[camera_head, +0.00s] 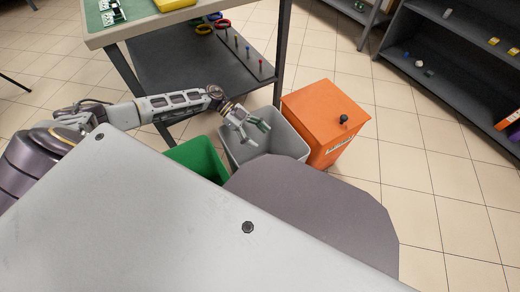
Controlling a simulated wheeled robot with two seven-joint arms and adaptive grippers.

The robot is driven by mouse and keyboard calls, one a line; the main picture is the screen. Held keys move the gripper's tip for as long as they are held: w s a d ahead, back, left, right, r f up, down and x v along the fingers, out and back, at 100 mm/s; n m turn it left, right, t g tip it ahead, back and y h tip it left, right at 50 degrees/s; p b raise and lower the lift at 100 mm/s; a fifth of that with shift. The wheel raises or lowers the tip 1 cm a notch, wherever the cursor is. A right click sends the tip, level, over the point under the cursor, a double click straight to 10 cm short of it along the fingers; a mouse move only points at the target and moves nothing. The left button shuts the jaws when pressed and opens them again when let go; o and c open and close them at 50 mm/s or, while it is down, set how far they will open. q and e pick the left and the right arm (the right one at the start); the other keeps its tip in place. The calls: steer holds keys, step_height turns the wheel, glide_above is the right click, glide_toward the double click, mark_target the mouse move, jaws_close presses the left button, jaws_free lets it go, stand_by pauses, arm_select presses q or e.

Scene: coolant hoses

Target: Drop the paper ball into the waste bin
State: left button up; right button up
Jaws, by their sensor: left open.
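An open grey bin (292,143) stands on the floor between a green bin and an orange box. My left gripper (256,133) is over the mouth of the grey bin, fingers apart, with nothing visible between them. I cannot make out a paper ball in or near the gripper. The inside of the grey bin is mostly hidden by the gripper and the near rim. My right gripper is not in view.
A green bin (198,157) stands left of the grey bin. An orange box (318,112) with a black knob stands right. A workbench (150,24) with a dark lower shelf is behind. Dark shelving (450,80) holds small items at right. Tiled floor right of the box is clear.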

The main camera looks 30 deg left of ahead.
arm_select(q)
steer(key=v, duration=1)
stand_by(0.8)
